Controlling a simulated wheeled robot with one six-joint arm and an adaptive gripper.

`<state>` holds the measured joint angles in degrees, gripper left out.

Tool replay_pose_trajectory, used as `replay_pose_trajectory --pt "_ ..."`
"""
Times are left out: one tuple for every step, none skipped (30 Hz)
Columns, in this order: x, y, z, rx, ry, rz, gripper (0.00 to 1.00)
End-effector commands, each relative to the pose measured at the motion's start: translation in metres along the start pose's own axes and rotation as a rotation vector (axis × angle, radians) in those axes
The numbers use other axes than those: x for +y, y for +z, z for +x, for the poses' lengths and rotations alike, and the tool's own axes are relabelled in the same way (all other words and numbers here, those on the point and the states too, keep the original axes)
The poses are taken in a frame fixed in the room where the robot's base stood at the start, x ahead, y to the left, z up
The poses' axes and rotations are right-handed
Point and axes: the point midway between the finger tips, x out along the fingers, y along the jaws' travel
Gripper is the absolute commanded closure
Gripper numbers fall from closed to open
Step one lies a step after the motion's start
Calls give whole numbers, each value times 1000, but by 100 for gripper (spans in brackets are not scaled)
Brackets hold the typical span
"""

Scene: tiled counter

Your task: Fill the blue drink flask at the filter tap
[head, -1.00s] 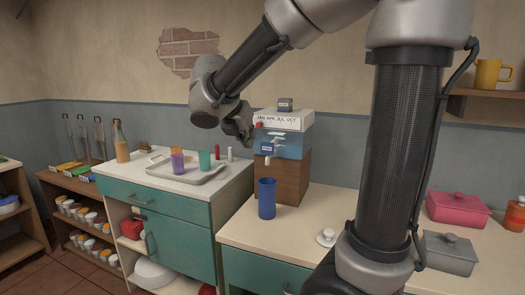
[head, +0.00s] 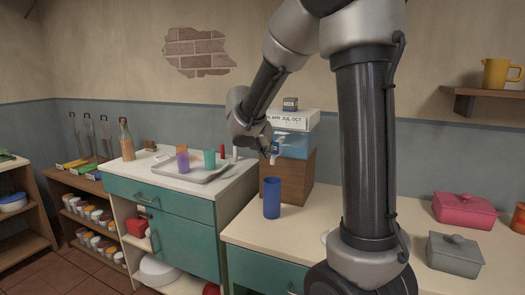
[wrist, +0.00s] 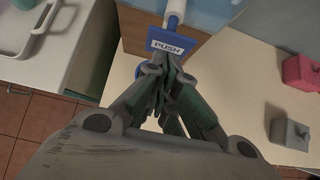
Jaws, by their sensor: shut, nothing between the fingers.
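The blue drink flask (head: 272,198) stands upright on the counter, in front of the wooden block and below the filter tap (head: 275,150). The water level inside it cannot be seen. The tap juts from a blue-tanked dispenser (head: 293,146) on the block. In the wrist view, its blue lever plate (wrist: 168,46) reads "PUSH". My gripper (wrist: 166,70) is shut and empty, its fingertips right at the plate's lower edge; I cannot tell whether they touch. In the head view my gripper (head: 264,152) is beside the tap, above the flask. The fingers hide most of what lies below the tap in the wrist view.
A grey tray (head: 192,173) with purple and teal cups is on the left cabinet. A pink pot (head: 465,210) and a grey pot (head: 455,254) stand on the right counter. A small white lid (head: 325,236) is mostly hidden behind my arm. The counter right of the flask looks clear.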

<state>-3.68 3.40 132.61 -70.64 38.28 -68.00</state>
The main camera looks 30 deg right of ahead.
Motion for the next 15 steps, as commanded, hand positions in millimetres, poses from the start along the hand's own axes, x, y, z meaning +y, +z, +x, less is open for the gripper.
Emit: replay_pose_trajectory --pt "0 2 3 0 -1 1 100" --pt "0 3 3 0 0 1 100" --pt "0 4 4 0 0 1 100" --pt "0 5 4 0 1 0 100" --pt "0 5 5 0 1 0 100" --pt "0 5 5 0 1 0 100" --pt "0 5 5 0 1 0 100" --pt "0 5 5 0 1 0 100" --pt "0 5 4 0 1 0 100" --pt "0 5 4 0 1 0 100" --pt "0 5 4 0 1 0 100" --pt "0 5 4 0 1 0 100" --pt "0 5 5 0 1 0 100" --pt "0 6 5 0 1 0 100" --pt "0 8 7 0 0 0 100"
